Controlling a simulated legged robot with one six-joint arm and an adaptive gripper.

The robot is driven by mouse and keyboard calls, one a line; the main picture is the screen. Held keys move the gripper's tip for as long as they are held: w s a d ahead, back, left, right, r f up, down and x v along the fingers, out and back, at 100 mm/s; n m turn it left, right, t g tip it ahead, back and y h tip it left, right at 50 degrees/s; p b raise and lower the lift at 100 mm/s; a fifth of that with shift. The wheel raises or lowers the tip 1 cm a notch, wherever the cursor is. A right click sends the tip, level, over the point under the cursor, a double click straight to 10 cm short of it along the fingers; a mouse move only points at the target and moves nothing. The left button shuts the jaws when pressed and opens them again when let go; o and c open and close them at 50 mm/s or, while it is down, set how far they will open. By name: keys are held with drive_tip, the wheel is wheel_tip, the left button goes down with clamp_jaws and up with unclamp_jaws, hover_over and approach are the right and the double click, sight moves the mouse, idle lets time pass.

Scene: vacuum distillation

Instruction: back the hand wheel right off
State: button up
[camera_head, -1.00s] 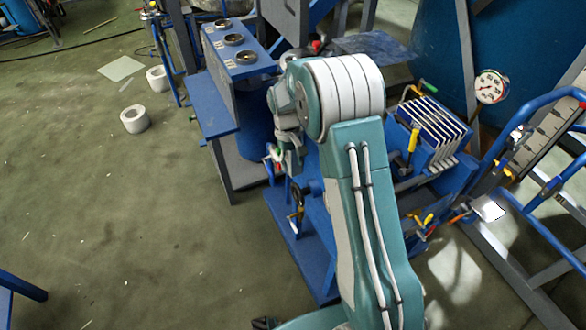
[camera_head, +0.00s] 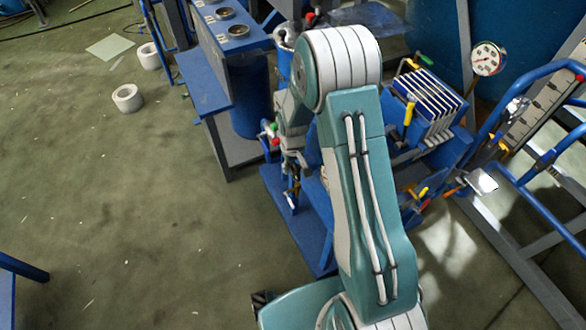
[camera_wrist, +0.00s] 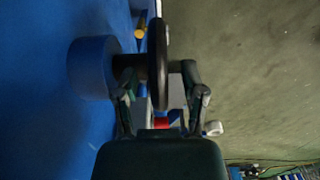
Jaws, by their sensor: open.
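The hand wheel (camera_wrist: 158,65) is a dark disc seen edge-on in the wrist view. A dark stem or hub joins it to a round blue body (camera_wrist: 93,68) on its left. My gripper (camera_wrist: 156,78) is open, with one finger on each side of the wheel's rim. I cannot tell whether either finger touches the wheel. In the head view my gripper (camera_head: 291,163) points down beside the blue machine, under my arm. The wheel is mostly hidden there by my gripper and hard to make out.
A plate stack (camera_head: 427,105) with a yellow handle and a pressure gauge (camera_head: 488,58) stand to the right of my arm. A blue bench (camera_head: 205,85) stands to the left, with small red and green handles (camera_head: 272,132) near my gripper. The floor at left is mostly clear.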

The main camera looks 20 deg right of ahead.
drive_tip(key=shift+f, duration=0.9)
clamp_jaws()
drive_tip(key=shift+g+h, duration=0.3)
drive_tip(key=shift+g, duration=1.3)
